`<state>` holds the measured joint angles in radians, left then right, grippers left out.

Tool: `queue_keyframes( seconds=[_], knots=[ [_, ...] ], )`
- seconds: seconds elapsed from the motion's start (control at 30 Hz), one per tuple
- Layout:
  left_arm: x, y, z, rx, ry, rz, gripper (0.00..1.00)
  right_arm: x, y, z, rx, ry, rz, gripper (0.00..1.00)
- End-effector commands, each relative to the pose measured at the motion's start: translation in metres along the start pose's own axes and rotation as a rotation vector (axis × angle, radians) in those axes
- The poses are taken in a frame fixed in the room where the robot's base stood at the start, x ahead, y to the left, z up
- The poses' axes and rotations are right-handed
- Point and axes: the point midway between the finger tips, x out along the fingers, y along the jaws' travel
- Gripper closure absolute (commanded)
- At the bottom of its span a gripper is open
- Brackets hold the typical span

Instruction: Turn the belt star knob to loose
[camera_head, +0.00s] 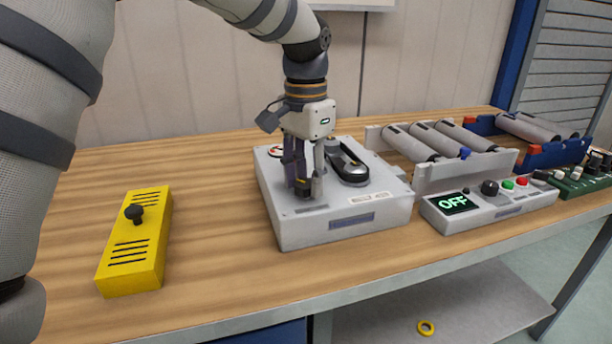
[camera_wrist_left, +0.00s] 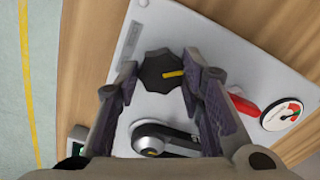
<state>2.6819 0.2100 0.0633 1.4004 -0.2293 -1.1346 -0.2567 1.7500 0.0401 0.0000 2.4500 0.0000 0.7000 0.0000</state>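The black star knob (camera_wrist_left: 160,72) with a yellow pointer mark sits on the light grey box (camera_head: 345,222). In the left wrist view its pointer faces right. My left gripper (camera_head: 303,190) points down over the box's near left part. In the left wrist view its fingers (camera_wrist_left: 157,77) are parted on either side of the knob; a gap shows at the left finger, and the right finger is very close, contact unclear. My right gripper is in neither view.
The box also carries a black belt loop (camera_head: 350,164), a red lever (camera_wrist_left: 243,104) and a round gauge (camera_wrist_left: 282,115). A yellow box (camera_head: 136,262) with a black knob stands left. Rollers (camera_head: 410,142) and a control panel reading OFF (camera_head: 490,205) stand right. Bare table lies between.

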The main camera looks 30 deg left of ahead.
Motion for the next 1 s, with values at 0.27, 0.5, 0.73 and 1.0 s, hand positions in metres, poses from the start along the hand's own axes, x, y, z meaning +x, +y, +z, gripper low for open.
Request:
queue_keyframes(
  seconds=[0.27,0.5,0.73,1.0],
  knots=[
    [-0.0004,-0.0001,-0.0001,-0.016,0.0,-0.001,0.93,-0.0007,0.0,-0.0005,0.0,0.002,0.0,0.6],
    [-0.0012,-0.0001,-0.0002,-0.124,0.0,-0.003,0.92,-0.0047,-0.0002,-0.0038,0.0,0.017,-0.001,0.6],
    [-0.0005,0.0,-0.0004,-0.324,-0.001,-0.003,0.92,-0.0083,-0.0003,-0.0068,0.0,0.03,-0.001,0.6],
    [0.0003,-0.0003,-0.0011,-0.581,-0.001,-0.003,0.92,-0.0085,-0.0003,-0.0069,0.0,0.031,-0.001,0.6]
  ],
)
